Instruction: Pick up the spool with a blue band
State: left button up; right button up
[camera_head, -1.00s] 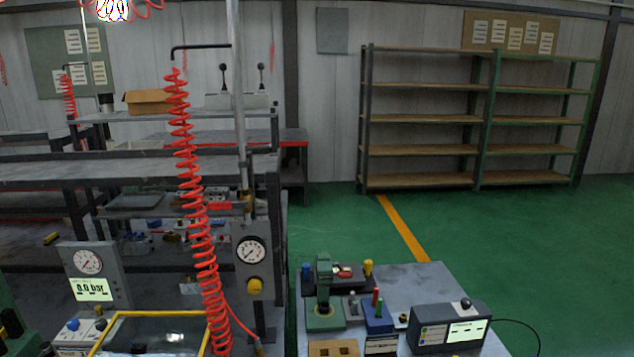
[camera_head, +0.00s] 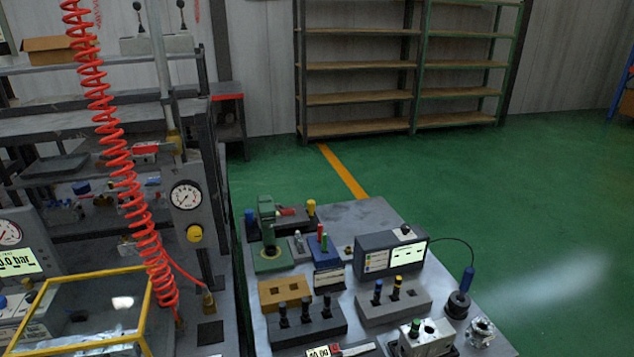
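A dark spool with a blue band (camera_head: 377,291) stands upright in a grey block (camera_head: 408,308) on the bench at the lower middle of the head view. A spool with a yellow band (camera_head: 396,288) stands just to its right in the same block. Several dark spools (camera_head: 283,314) stand in a darker block (camera_head: 320,328) to the left; their bands are too small to tell. Neither of my grippers is in view.
The bench (camera_head: 362,214) also carries a green press (camera_head: 268,238), a tan block (camera_head: 285,290), a grey display box (camera_head: 392,254), a valve body (camera_head: 424,338) and a black ring (camera_head: 458,305). A yellow-framed case (camera_head: 95,300) and red coiled hose (camera_head: 125,170) are at the left.

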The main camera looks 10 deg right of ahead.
aim_at(378, 284)
jog(key=z, duration=0.9)
